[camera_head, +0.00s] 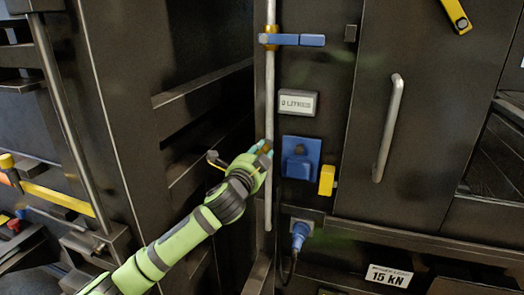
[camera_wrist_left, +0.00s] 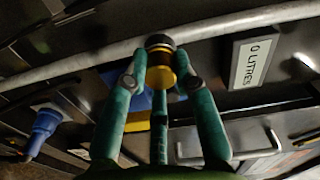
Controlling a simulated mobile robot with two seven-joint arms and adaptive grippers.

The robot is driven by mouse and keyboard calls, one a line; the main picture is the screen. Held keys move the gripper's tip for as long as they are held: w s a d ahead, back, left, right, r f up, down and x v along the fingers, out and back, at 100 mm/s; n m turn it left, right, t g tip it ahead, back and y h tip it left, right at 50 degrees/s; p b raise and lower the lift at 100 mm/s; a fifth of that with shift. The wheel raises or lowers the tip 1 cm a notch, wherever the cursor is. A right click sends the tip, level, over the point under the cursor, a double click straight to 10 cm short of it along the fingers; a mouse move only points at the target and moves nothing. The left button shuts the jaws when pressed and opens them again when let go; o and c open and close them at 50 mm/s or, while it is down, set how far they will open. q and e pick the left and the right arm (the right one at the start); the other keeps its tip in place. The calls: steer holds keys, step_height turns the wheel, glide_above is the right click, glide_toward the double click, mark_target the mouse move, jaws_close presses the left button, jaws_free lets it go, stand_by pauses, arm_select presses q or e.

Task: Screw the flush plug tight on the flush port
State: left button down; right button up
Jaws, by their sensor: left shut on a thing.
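My left gripper (camera_head: 263,148) reaches in from the left to the vertical grey pipe (camera_head: 269,90). In the left wrist view its three green fingers (camera_wrist_left: 160,82) are closed around a small round plug with a black end and a brass-yellow band (camera_wrist_left: 160,55). I take this to be the flush plug. Its black end lies against or just in front of the pipe (camera_wrist_left: 100,62); I cannot tell whether it touches. The flush port is not clearly visible, and the plug and fingers may hide it. In the head view the fingers mostly hide the plug. My right gripper is not in view.
Right of the pipe are a "0 LITRES" display (camera_head: 297,103), a blue box (camera_head: 301,158), a yellow block (camera_head: 327,180) and a blue cable connector (camera_head: 300,232). A blue-handled valve (camera_head: 298,40) sits higher on the pipe. A door handle (camera_head: 388,128) stands further right.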

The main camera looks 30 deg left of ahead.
arm_select(q)
steer(key=shift+r, duration=0.15)
steer(key=m, duration=0.5)
steer(key=c, duration=0.9)
jaws_free()
steer(key=shift+c, duration=0.5)
